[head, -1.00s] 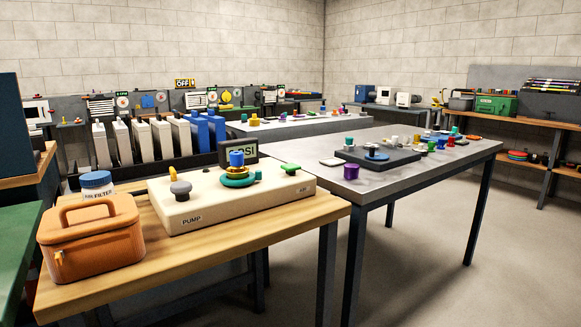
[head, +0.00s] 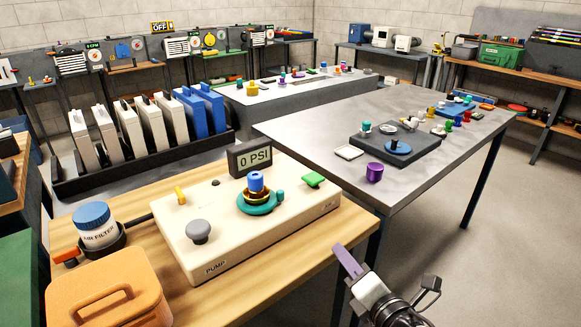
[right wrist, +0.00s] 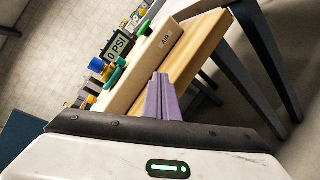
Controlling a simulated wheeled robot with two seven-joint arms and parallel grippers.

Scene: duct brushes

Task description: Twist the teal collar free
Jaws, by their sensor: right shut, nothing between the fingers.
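The teal collar (head: 261,203) is a ring with a small tab, seated around the base of a brass fitting with a blue cap (head: 256,182) on the cream pump box (head: 215,243). The collar also shows in the right wrist view (right wrist: 114,75), partly side-on. My right gripper (head: 348,262) has purple fingers and is at the box's front right, beyond the wooden table's edge and apart from the collar. In the right wrist view its fingers (right wrist: 160,95) are together and empty. My left gripper is not in view.
A 0 PSI display (head: 250,158) stands behind the collar. A grey knob (head: 198,231), yellow lever (head: 180,195) and green handle (head: 313,180) are on the box. An orange case (head: 105,290) and air filter jar (head: 96,225) stand left. A grey table (head: 300,135) lies behind.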

